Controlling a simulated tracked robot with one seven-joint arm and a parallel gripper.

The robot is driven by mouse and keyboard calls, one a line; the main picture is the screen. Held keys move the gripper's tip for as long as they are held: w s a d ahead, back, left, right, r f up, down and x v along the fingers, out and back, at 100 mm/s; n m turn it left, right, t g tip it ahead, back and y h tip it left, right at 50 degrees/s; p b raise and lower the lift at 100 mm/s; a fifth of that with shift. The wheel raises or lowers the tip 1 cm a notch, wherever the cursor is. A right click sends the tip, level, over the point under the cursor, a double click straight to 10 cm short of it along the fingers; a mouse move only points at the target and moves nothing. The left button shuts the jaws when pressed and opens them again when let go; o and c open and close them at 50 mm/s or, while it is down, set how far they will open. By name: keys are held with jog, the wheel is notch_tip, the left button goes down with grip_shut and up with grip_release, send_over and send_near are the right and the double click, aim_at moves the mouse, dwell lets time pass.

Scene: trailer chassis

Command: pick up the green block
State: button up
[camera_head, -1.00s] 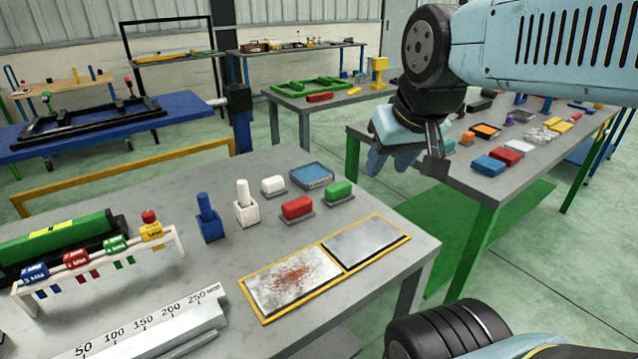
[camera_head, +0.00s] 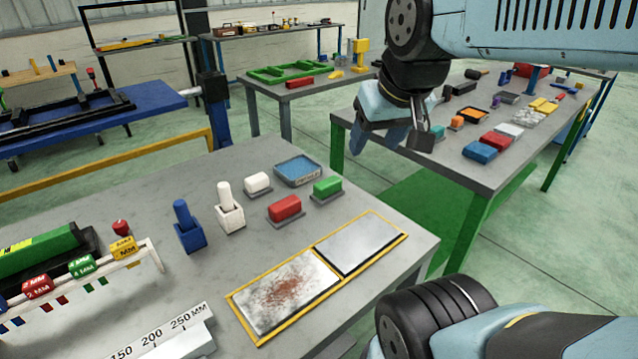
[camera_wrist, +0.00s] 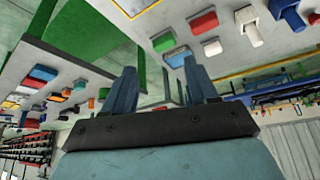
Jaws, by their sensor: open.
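The green block (camera_head: 327,186) sits on a small dark base near the right edge of the near grey table, beside the red block (camera_head: 284,208). In the wrist view the green block (camera_wrist: 163,42) shows beyond the fingertips, upside down with the rest of the scene. My gripper (camera_head: 402,142) hangs in the air to the right of the near table, above the gap before the second table. In the wrist view my gripper (camera_wrist: 160,82) has its two fingers apart with nothing held between them.
Around the green block stand a white block (camera_head: 257,184), a blue tray (camera_head: 298,170), a white holder (camera_head: 229,210) and a blue holder (camera_head: 188,230). A yellow-framed plate panel (camera_head: 357,242) lies in front. A second table (camera_head: 480,178) with several blocks stands right.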

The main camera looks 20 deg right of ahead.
jog(key=o, duration=0.8)
jog(key=w+g, duration=0.1)
jog(key=w, duration=0.2)
jog(key=w+f+n, duration=0.1)
jog(key=w, duration=0.3)
jog(key=w+f+n+g, duration=0.1)
jog(key=w, duration=0.2)
jog(key=shift+w+a+g+h, duration=0.15)
jog(key=shift+w+g+h, duration=0.15)
jog(key=shift+w, duration=0.05)
jog(key=shift+c, duration=0.2)
jog(key=n+g, duration=0.3)
send_over(328, 181)
notch_tip(328, 181, down, 10)
jog(key=shift+m, duration=0.3)
notch_tip(328, 181, down, 13)
jog(key=shift+r, duration=0.1)
